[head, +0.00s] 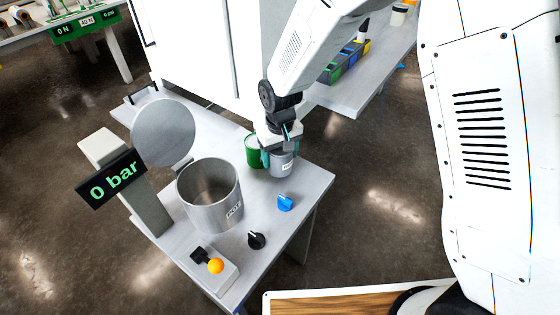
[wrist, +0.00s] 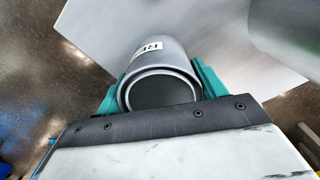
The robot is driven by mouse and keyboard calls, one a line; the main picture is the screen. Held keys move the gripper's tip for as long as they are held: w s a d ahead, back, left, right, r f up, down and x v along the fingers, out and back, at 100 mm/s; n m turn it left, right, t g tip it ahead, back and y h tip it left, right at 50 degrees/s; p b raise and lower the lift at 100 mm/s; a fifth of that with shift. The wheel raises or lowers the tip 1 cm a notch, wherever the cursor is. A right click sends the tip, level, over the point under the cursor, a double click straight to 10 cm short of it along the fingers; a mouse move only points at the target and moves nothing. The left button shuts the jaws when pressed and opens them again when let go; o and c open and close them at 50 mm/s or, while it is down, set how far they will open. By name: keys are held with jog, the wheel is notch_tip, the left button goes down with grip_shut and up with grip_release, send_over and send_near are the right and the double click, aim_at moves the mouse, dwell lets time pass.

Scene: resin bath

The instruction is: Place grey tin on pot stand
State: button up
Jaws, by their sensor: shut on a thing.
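The grey tin (head: 281,163) with a white label is at the right part of the grey bench, beside a green tin. My gripper (head: 279,155) is shut on the grey tin from above. In the wrist view the grey tin (wrist: 158,75) sits between the two teal fingers of my gripper (wrist: 160,90), its open rim towards the camera. I cannot tell whether its base touches the bench. I cannot make out a pot stand; the large open metal pot (head: 210,195) labelled "POT" stands to the left of the tin.
The green tin (head: 253,151) is close on the left of the grey tin. A round lid (head: 163,132) stands tilted behind the pot, and a "0 bar" display (head: 113,179) is at the left.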

jog(key=shift+f, duration=1.35)
jog(key=shift+s, duration=0.1)
jog(key=shift+f, duration=0.15)
jog(key=o, duration=1)
